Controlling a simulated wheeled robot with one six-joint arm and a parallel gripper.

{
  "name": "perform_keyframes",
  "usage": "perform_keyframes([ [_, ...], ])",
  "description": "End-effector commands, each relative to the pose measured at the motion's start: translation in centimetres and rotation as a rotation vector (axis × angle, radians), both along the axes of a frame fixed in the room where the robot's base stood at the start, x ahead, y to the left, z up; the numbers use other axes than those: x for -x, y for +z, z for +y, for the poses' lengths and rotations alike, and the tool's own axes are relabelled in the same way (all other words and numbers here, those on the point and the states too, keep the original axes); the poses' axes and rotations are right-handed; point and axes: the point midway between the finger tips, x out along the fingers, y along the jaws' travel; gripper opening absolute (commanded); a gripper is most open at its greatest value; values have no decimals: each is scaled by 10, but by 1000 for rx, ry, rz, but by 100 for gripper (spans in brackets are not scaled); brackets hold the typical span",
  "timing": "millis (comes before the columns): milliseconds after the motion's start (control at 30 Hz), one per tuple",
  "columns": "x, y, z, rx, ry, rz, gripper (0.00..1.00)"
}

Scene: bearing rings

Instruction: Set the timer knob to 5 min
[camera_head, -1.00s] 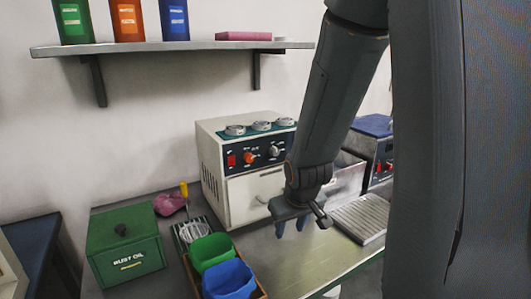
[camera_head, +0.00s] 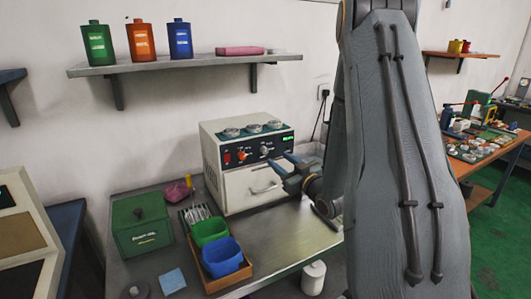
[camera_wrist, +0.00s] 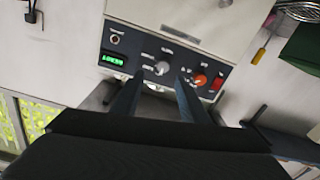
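A cream box-shaped machine (camera_head: 230,187) stands on the bench with a dark control panel. The panel carries a red switch (camera_head: 227,157), an orange knob (camera_head: 242,155), a grey knob (camera_head: 264,150) and a lit green display (camera_head: 288,139). Their small labels are not clearly legible, so I cannot tell which knob is the timer. My gripper (camera_head: 279,161) is open in front of the panel's right part. In the wrist view, the panel appears upside down and the grey knob (camera_wrist: 163,68) lies between and beyond my open fingers (camera_wrist: 158,82); nothing is held.
A drawer handle (camera_head: 264,188) sticks out below the panel. Round metal items (camera_head: 253,128) sit on the machine's top. A green box (camera_head: 140,225), a tray with green (camera_head: 210,230) and blue bins (camera_head: 222,258), and a white jar (camera_head: 313,277) stand nearby. Bench space before the machine is clear.

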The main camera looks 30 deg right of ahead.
Motion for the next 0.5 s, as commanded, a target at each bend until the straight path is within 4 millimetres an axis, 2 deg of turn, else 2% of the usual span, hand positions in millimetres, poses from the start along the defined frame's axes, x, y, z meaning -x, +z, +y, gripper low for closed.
perform_keyframes([
  [167,-25,1,9,-1,12,0,40],
  [300,-47,1,11,-1,12,1,40],
  [500,-69,1,11,0,8,2,40],
])
